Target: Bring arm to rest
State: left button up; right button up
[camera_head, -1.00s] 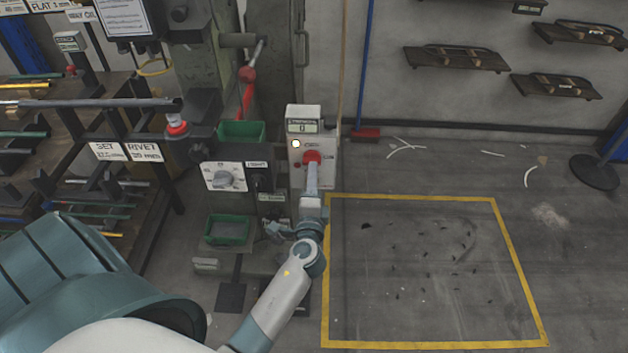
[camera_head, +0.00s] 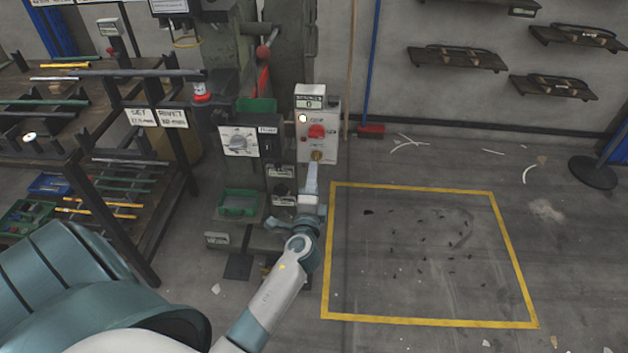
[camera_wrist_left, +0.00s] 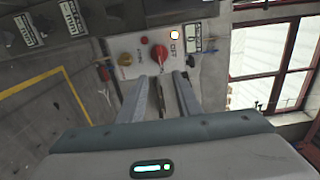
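The press's control box (camera_head: 331,140) has a red rotary switch (camera_head: 316,131), a white lamp, a small display and a brass-coloured knob (camera_head: 317,155). My left gripper (camera_head: 312,170) is in front of the box, below the red switch in the picture. In the left wrist view its two fingers (camera_wrist_left: 157,88) are apart, with nothing visibly held between them. The red switch (camera_wrist_left: 158,52) shows beyond the fingertips there, and the brass knob (camera_wrist_left: 125,59) is to its left. My right gripper is not in view.
The rivet press (camera_head: 237,165) with green bins (camera_head: 238,203) stands left of the box. A rack of rods (camera_head: 112,170) is further left. A yellow-outlined floor area (camera_head: 430,250) to the right is free of large objects. A broom (camera_head: 370,130) leans on the wall.

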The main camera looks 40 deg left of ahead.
pick_arm(q)
jog(key=shift+s+d, duration=0.1)
jog(key=shift+s, duration=0.1)
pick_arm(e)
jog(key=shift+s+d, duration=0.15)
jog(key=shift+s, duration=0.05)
pick_arm(q)
jog(key=shift+f, duration=0.1)
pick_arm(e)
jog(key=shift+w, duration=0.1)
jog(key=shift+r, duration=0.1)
